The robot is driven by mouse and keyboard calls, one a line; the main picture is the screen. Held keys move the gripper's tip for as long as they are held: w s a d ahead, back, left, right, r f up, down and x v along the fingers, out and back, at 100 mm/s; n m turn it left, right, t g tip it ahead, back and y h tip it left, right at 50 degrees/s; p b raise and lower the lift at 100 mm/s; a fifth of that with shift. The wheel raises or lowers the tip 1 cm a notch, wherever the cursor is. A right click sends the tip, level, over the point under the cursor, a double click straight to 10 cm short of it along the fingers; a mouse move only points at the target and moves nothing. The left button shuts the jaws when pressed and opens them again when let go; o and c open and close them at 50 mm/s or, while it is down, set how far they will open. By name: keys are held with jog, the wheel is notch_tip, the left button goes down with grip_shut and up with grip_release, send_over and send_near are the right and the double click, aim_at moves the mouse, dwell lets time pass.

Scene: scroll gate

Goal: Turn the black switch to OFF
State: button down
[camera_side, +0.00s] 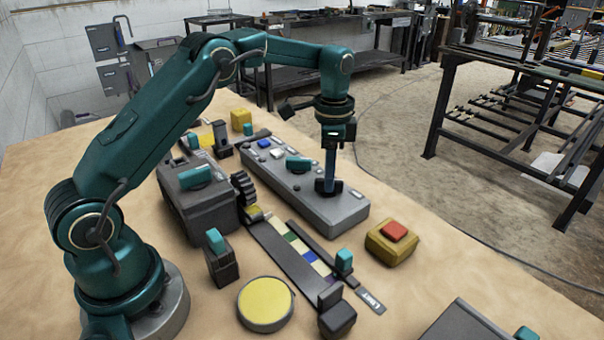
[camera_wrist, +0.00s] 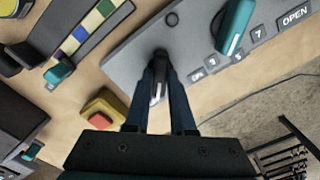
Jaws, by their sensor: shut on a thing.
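The black switch (camera_wrist: 156,88) sits on the near end of a long grey panel (camera_side: 345,212). In the wrist view it stands between my two fingers. My gripper (camera_side: 329,180) points straight down at the panel and is shut on the switch. The fingers (camera_wrist: 160,66) cover part of the switch, so its exact angle is hard to read. A small label (camera_wrist: 197,75) lies right of it in the wrist view, too small to read surely. The grey panel also shows in the wrist view (camera_wrist: 130,65).
A teal knob (camera_side: 298,163) stands on the same panel, near a label reading OPEN (camera_wrist: 295,15). A yellow block with a red button (camera_side: 394,231) is beside the panel. A slider track with coloured bands (camera_side: 290,238) and a yellow disc (camera_side: 265,303) lie nearer the front.

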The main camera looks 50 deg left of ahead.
jog(key=shift+m, duration=0.5)
jog(key=c, duration=0.8)
grip_release()
jog(key=shift+o, duration=0.2)
jog(key=shift+r, duration=0.1)
jog(key=shift+r, duration=2.45)
